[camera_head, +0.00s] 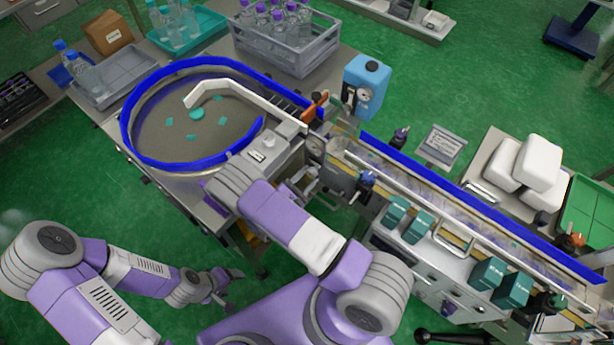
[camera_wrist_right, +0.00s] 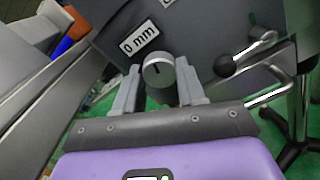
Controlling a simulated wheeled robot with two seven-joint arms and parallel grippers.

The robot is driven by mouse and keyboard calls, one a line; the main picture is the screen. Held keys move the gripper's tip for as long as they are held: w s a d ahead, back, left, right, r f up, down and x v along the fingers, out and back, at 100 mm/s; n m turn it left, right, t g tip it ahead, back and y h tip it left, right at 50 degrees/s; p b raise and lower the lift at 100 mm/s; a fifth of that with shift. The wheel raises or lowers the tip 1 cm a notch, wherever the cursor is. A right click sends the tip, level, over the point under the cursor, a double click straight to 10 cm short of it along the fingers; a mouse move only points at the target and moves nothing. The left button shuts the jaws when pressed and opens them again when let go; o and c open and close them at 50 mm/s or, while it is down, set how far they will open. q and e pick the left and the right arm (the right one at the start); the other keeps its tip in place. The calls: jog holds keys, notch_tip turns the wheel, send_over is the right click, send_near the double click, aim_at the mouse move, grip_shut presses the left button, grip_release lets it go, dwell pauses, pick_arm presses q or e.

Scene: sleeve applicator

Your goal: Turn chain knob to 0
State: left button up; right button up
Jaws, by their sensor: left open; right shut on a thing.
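In the right wrist view a round silver knob (camera_wrist_right: 158,71) with a short dark mark on its face stands on a dark grey panel. A white label reading "0 mm" (camera_wrist_right: 139,38) is just above it, tilted. The knob sits between the two grey fingers of my right gripper (camera_wrist_right: 158,88), which is shut on it. No lettering in view names the knob. In the head view my right arm reaches to the machine beside the round table, and its fingers and the knob cannot be made out. My left gripper (camera_head: 221,291) is open and empty, low over the green floor.
A round table with a blue rim (camera_head: 190,165) stands beyond my right arm. A conveyor with a blue rail (camera_head: 480,205) runs off to the right. In the right wrist view a black ball-ended lever (camera_wrist_right: 224,66) and a bent metal rod (camera_wrist_right: 272,92) are right of the knob.

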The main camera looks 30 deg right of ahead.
jog(key=shift+n, duration=1.6)
jog(key=o, duration=1.1)
jog(key=shift+c, duration=0.2)
jog(key=v, duration=0.7)
jog(key=shift+s+a, duration=0.15)
jog(key=shift+a, duration=0.1)
